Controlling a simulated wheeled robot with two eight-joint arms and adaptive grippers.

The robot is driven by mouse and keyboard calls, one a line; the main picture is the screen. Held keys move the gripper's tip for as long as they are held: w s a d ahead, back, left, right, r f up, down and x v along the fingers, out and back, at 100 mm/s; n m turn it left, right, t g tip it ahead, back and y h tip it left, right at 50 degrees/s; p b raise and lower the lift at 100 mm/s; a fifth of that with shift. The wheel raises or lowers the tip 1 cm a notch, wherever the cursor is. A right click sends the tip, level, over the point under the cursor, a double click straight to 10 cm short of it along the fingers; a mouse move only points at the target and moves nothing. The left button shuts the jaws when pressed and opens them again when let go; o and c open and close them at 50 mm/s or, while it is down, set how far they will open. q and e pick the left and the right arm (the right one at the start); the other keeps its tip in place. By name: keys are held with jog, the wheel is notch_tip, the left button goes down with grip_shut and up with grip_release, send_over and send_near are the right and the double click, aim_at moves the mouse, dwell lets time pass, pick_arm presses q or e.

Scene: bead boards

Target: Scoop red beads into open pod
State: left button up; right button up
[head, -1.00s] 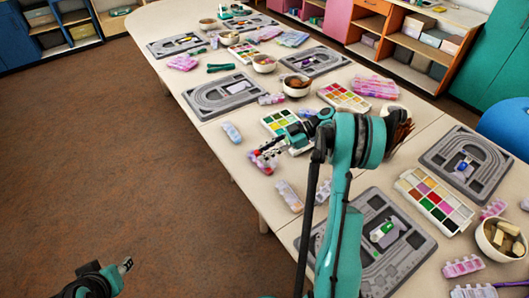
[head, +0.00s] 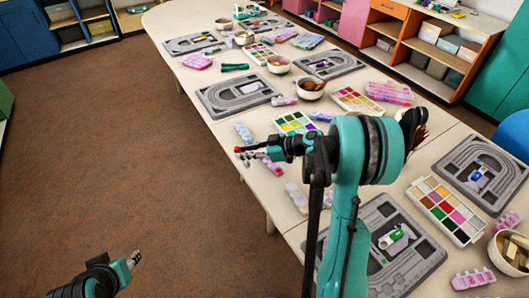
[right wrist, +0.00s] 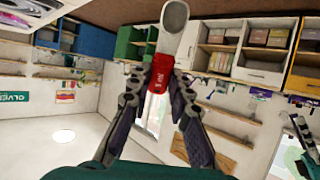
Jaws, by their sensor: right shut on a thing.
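My right gripper (head: 262,153) is shut on the red handle (right wrist: 159,77) of a scoop. The scoop's pale grey bowl (right wrist: 174,15) points away from the fingers in the right wrist view; I cannot tell whether beads are in it. In the head view the gripper is above the table's left edge, with a pinkish-red pod (head: 273,167) just below it, partly hidden. I cannot tell whether its lid is open. A bead palette (head: 294,122) with coloured compartments lies behind the gripper, partly covered by my arm. My left gripper (head: 136,257) is low over the floor, away from the table.
A pale blue pod (head: 243,131) and a whitish pod (head: 296,197) lie near the table's left edge. A second palette (head: 436,210) and a grey bead board (head: 405,262) are to the right. Bowls and more boards fill the table. The floor at left is clear.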

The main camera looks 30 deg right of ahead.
jog(key=shift+s+a+r+m+t+h, duration=1.15)
jog(key=shift+a+r+m+t+h, duration=0.4)
jog(key=shift+a+m+h, duration=0.6)
jog(key=s+d+f+n+g+y, duration=0.1)
jog(key=d+f+n+g+y, duration=0.15)
jog(key=d+n+g, duration=0.35)
jog(key=s+d+f+n+g+y, duration=0.15)
jog(key=d+n+y, duration=0.25)
jog(key=d, duration=0.4)
jog(key=a+f+g+h+p, duration=0.1)
jog(key=a+h+p, duration=0.1)
jog(key=h, duration=0.1)
jog(key=w+a+f+g+h+p, duration=0.1)
jog(key=a+f+h+p, duration=0.1)
jog(key=h, duration=0.1)
jog(key=w+a+f+g+h+p, duration=0.1)
jog(key=f+h+p, duration=0.1)
jog(key=h, duration=0.1)
jog(key=shift+a, duration=0.4)
jog(key=shift+a+r+h+p, duration=0.1)
jog(key=shift+r+h+p, duration=0.15)
jog(key=shift+h+p, duration=0.3)
jog(key=r, duration=0.1)
jog(key=a+r+h+p, duration=0.1)
jog(key=shift+r+g+h+p, duration=0.25)
jog(key=shift+r+g+p, duration=0.05)
jog(key=shift+g, duration=0.1)
